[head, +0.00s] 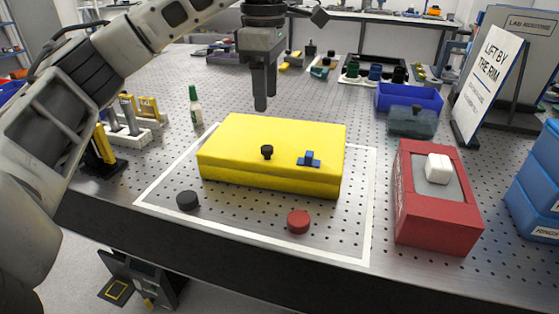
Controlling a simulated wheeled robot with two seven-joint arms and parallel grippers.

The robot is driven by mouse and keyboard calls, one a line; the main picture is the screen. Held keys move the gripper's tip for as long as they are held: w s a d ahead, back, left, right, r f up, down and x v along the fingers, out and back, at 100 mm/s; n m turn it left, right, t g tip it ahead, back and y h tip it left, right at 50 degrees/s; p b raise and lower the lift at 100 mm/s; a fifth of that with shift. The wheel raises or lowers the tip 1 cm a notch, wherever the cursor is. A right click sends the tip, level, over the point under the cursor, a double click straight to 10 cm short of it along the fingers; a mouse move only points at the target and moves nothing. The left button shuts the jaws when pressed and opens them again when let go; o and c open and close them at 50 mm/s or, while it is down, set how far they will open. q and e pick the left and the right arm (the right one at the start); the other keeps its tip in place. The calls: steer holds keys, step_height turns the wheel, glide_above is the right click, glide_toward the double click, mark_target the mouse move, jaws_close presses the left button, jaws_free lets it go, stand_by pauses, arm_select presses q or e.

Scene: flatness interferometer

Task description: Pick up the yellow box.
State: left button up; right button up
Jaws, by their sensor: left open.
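The yellow box (230,147) is a wide, flat box lying on the perforated metal table inside a white outlined rectangle. A small black knob (267,152) and a small blue piece (309,160) sit on its top. My left gripper (265,103) points down above the far edge of the box, apart from it. Its jaws are open and hold nothing; the two fingers overlap in this view. My right gripper is not in view.
A black puck (187,200) and a red puck (298,221) lie in front of the box. A red box with a white block (439,169) stands at right. A blue bin (408,99), a sign (487,85) and a green-capped bottle (195,107) stand farther back.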

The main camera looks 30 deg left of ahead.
arm_select(q)
glide_above(267, 147)
step_height(267, 147, down, 5)
steer(key=shift+f+p, duration=0.3)
steer(key=shift+f, duration=0.6)
step_height(267, 147, down, 4)
steer(key=shift+s+r, duration=0.15)
steer(key=shift+r, duration=0.05)
steer(key=shift+f, duration=0.35)
steer(key=shift+c, duration=0.3)
jaws_close()
steer(key=shift+p, duration=0.3)
